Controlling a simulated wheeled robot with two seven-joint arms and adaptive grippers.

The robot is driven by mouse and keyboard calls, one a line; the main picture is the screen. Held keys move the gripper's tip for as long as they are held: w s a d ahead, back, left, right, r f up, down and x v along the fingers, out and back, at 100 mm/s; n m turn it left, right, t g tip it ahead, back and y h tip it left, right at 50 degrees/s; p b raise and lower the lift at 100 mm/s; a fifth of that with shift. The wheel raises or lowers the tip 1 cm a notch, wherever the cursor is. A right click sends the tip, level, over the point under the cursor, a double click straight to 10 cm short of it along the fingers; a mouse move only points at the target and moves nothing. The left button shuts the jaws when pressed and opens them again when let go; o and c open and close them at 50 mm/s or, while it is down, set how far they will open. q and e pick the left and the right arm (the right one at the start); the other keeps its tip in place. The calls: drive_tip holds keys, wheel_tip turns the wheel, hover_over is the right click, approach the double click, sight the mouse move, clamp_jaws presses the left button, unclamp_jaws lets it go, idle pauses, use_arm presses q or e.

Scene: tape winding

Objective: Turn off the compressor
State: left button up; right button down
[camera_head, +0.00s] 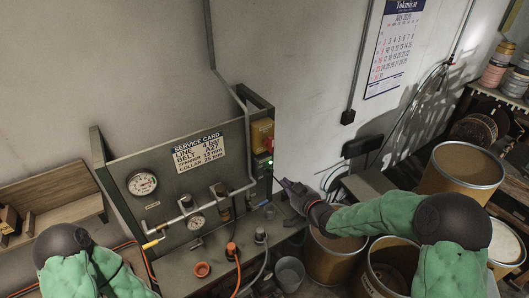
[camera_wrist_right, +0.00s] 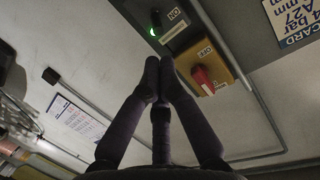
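The yellow switch box (camera_head: 262,133) is on the right end of the grey service panel (camera_head: 130,170). Its red knob (camera_wrist_right: 202,80) shows in the right wrist view beside an OFF label (camera_wrist_right: 206,52). A lit green lamp (camera_wrist_right: 153,32) is on a dark box by an ON label (camera_wrist_right: 173,14); it also glows in the head view (camera_head: 270,162). My right gripper (camera_wrist_right: 160,68) has its fingertips together with nothing visible between them. In the head view it is just below and right of the switch box, apart from the knob as far as I can tell. My left gripper is out of view.
Gauges (camera_head: 142,183), pipes and a service card (camera_head: 198,151) are on the panel left of the switch. A grey bucket (camera_head: 290,273) and large drums (camera_head: 460,168) stand below and right. Bare wall lies above the panel.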

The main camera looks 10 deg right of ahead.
sight(269, 170)
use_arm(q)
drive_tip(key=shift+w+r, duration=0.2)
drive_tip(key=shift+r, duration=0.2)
use_arm(e)
drive_tip(key=shift+w+r, duration=0.2)
drive_tip(key=shift+r, duration=0.3)
drive_tip(key=shift+w+r, duration=0.15)
drive_tip(key=shift+r, duration=0.3)
use_arm(q)
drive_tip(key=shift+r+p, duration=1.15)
drive_tip(key=shift+p, duration=0.15)
use_arm(e)
drive_tip(key=shift+x, duration=5)
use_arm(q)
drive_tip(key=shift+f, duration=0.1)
use_arm(e)
drive_tip(key=shift+r, duration=0.15)
